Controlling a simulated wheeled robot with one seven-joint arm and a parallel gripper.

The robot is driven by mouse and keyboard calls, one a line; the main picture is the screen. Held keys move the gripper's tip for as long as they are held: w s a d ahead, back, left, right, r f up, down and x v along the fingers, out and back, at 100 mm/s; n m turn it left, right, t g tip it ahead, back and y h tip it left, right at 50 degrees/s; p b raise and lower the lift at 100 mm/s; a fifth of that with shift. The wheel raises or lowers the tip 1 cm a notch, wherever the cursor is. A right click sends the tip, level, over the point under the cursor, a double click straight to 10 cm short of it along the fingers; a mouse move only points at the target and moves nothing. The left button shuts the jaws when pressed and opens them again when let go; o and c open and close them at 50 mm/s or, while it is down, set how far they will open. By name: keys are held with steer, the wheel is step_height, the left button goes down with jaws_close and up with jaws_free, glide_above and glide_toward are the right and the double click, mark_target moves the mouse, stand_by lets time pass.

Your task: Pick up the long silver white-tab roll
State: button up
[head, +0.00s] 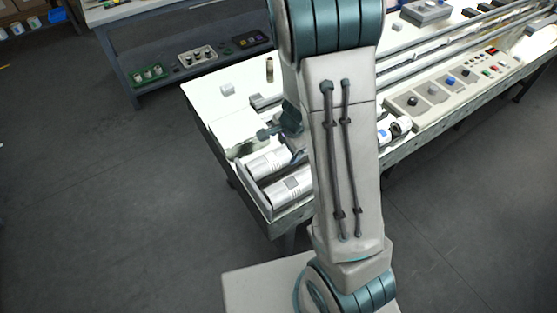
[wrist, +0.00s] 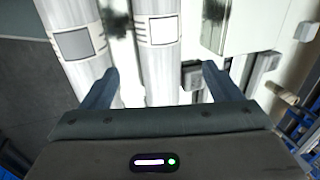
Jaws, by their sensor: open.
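The long silver roll with a white tab (wrist: 158,72) lies in the wrist view, running from the top edge down between my fingers. Its white label shows near the top. My gripper (wrist: 160,70) is open, one finger on each side of this roll, with a gap to the right finger; the left finger is close to it. I cannot tell the height of the fingers above it. In the head view the roll (head: 266,163) lies in the near-left tray, and my gripper (head: 282,145) is over it, partly hidden by my arm.
A second silver roll with a grey label (wrist: 82,58) lies parallel, just left; it also shows in the head view (head: 284,192). A pale block-like machine part (wrist: 235,25) stands right of the white-tab roll. A control panel (head: 440,88) runs along the table at right.

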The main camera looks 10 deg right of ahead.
mark_target(281, 154)
steer(key=b+x, duration=0.2)
steer(key=x, duration=0.6)
steer(key=shift+f, duration=0.25)
steer(key=shift+r, duration=0.1)
steer(key=c, duration=1.7)
